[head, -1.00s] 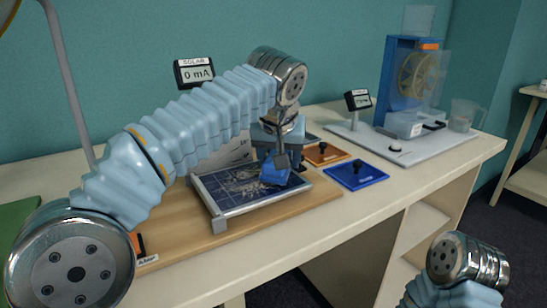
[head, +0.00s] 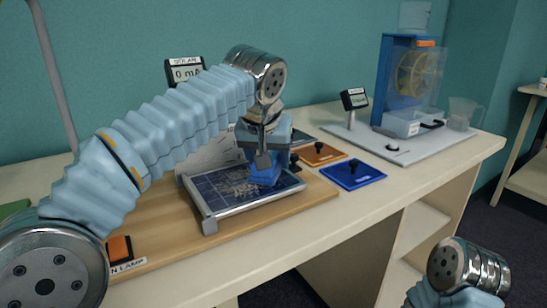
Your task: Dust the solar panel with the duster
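The solar panel (head: 222,203) is a dark blue gridded panel in a silver frame, set on a wooden board on the table. Pale dust lies across its middle. My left arm comes in from the left, and its gripper (head: 264,158) points down over the panel's right part. It is shut on the blue duster (head: 265,173), whose lower end is at the panel surface; whether it presses on it I cannot tell. The arm and gripper hide part of the panel's back edge. My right arm's wrist shows at the lower right; its gripper is out of view.
A SOLAR meter (head: 185,72) stands behind, partly covered by my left arm. An orange lamp switch (head: 119,248) is at front left. An orange tile (head: 318,153) and a blue tile (head: 353,174), both with black knobs, lie right of the panel. A blue wheel rig (head: 400,85) stands at back right.

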